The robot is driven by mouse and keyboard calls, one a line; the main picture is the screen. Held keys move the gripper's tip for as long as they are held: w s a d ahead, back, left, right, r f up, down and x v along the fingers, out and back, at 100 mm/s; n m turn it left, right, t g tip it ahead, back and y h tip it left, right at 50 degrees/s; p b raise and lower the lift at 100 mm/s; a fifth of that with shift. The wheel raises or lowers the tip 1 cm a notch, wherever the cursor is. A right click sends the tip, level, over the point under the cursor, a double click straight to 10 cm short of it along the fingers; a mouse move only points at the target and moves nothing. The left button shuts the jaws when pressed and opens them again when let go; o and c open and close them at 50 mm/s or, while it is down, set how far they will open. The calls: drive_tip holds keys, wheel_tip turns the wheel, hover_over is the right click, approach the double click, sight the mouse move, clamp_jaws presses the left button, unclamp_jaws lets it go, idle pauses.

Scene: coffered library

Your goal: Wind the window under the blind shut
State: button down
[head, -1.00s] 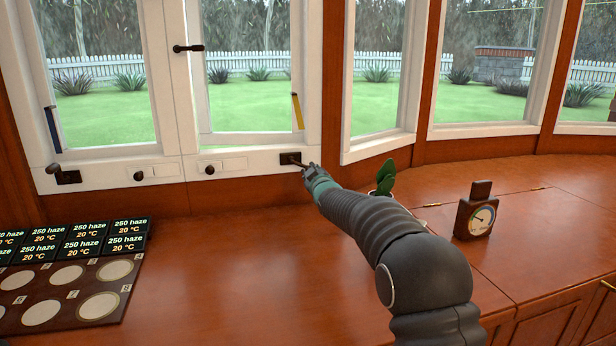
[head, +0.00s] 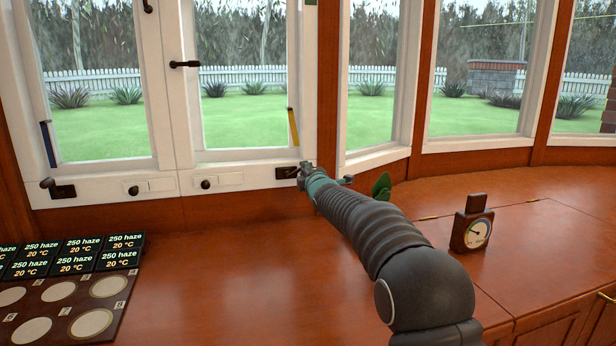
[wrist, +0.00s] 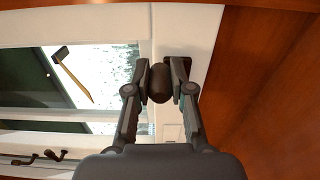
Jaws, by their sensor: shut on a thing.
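My gripper (head: 305,170) is at the window crank at the lower right of the right white window (head: 245,80). In the wrist view my gripper (wrist: 160,78) is shut on the crank's dark brown knob (wrist: 160,84), one finger on each side. The crank's dark base (head: 286,173) is on the white sill frame, just left of the gripper. A yellow strip (head: 293,126) shows at this window's lower right edge. I cannot tell how far the window stands open. No blind is clearly recognisable in the head view.
A second crank (head: 58,190) and a blue strip (head: 48,144) are at the left window. Small knobs (head: 206,184) sit on the sill frame. A sample board (head: 62,312) lies left; the middle counter is clear.

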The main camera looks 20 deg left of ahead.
drive_tip(key=n, duration=0.1)
drive_tip(key=r+n, duration=0.1)
drive_tip(key=a+n, duration=0.1)
drive_tip(key=shift+s+r+n, duration=0.3)
drive_tip(key=shift+n, duration=0.1)
drive_tip(key=shift+s+a+r+n, duration=0.15)
drive_tip(key=shift+s+a+n, duration=0.25)
drive_tip(key=shift+n, duration=1)
drive_tip(key=shift+s+a+r+n, duration=0.2)
drive_tip(key=shift+a+n, duration=0.35)
drive_tip(key=shift+n, duration=0.85)
drive_tip(key=shift+s+a+r+n, duration=0.15)
drive_tip(key=shift+s+a+n, duration=0.25)
drive_tip(key=shift+n, duration=1)
drive_tip(key=shift+w+a, duration=0.1)
drive_tip(key=shift+a, duration=0.05)
drive_tip(key=c, duration=1)
unclamp_jaws()
